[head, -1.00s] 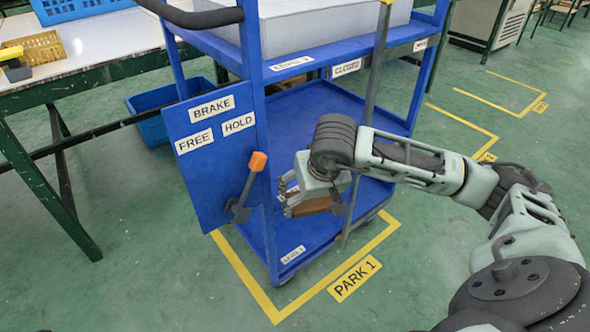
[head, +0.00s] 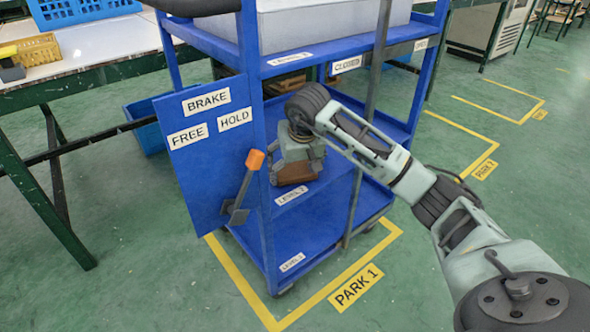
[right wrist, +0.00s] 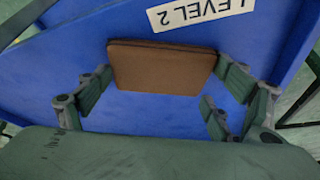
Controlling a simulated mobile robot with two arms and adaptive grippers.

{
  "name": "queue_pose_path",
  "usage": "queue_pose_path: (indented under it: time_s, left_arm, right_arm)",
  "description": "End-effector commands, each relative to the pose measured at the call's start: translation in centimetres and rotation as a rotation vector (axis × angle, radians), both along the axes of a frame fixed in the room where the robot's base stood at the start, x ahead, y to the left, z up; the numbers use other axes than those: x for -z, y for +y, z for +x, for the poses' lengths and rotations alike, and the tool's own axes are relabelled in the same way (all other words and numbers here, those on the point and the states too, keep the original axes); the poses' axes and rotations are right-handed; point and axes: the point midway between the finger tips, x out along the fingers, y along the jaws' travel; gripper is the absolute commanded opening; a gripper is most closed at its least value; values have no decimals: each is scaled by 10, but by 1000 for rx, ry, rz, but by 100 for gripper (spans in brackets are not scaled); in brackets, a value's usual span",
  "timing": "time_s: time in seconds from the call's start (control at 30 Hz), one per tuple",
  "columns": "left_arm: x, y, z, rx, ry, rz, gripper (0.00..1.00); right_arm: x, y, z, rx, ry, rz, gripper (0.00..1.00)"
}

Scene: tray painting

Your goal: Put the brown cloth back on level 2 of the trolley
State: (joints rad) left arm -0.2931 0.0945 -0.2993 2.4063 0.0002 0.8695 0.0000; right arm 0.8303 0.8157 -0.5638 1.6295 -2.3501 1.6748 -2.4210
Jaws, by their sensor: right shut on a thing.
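The brown cloth (head: 296,173) is a flat folded pad. My right gripper (head: 290,167) is shut on it, inside the front of the blue trolley (head: 252,150), just behind the edge labelled LEVEL 2 (head: 291,196). In the right wrist view the cloth (right wrist: 160,66) lies between the fingers of the right gripper (right wrist: 158,92), over the blue level 2 shelf (right wrist: 95,60), close to its label. I cannot tell whether the cloth touches the shelf. My left gripper is not in view.
The level 1 shelf (head: 310,235) below is clear where visible.

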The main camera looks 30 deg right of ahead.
Motion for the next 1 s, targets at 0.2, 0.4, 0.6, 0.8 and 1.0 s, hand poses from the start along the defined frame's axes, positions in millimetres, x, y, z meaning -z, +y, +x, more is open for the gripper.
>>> queue_pose_path:
  time_s: [0.2, 0.4, 0.6, 0.8, 1.0]
  left_arm:
    - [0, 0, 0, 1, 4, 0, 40]
    - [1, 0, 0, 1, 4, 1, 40]
    - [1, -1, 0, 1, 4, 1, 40]
    - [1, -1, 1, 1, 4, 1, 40]
    - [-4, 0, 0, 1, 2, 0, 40]
  right_arm:
    - [-2, 0, 0, 0, -2, 0, 60]
    - [1, 0, 0, 0, -3, 1, 90]
    - [1, 0, 0, 1, -2, 1, 100]
    - [2, 0, 0, 0, -2, 0, 100]
    - [-9, 1, -2, 0, -3, 0, 100]
